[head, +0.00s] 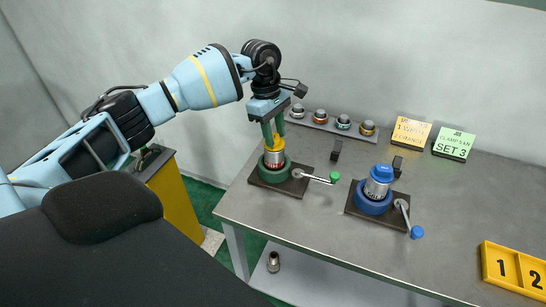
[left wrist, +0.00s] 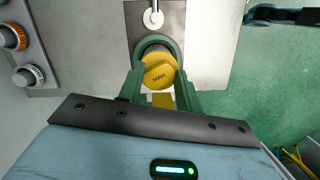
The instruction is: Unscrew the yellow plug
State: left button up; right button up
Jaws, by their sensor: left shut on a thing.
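The yellow plug (head: 275,146) sits on top of a metal pipe piece (head: 274,159) held upright in the green vise (head: 273,173). My left gripper (head: 272,140) points down from above, its green fingers shut on the yellow plug. In the left wrist view the yellow plug (left wrist: 158,73) shows its round top with small lettering between the fingers of my left gripper (left wrist: 161,82). The green vise has a lever with a green knob (head: 334,177) pointing right. My right gripper is not in view.
A rail (head: 330,125) with several fittings lies behind. Yellow (head: 411,131) and green (head: 453,144) signs stand at the back. A yellow numbered tray (head: 512,270) is at the right; the table's middle right is clear.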

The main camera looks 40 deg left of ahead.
pick_arm(q)
jog(key=shift+r+n+t+p, duration=0.15)
jog(key=shift+n+p, duration=0.25)
jog(key=shift+n, duration=0.35)
jog(key=shift+r+n+t+p, duration=0.15)
jog(key=shift+n+p, duration=0.2)
jog(key=shift+n, duration=0.4)
jog(key=shift+f+n+p, duration=0.1)
jog(key=shift+n+p, duration=0.55)
jog(key=shift+n, duration=0.65)
jog(key=shift+n+t, duration=0.4)
jog(key=shift+n, duration=0.2)
jog(key=shift+f+p, duration=0.1)
jog(key=shift+p, duration=0.2)
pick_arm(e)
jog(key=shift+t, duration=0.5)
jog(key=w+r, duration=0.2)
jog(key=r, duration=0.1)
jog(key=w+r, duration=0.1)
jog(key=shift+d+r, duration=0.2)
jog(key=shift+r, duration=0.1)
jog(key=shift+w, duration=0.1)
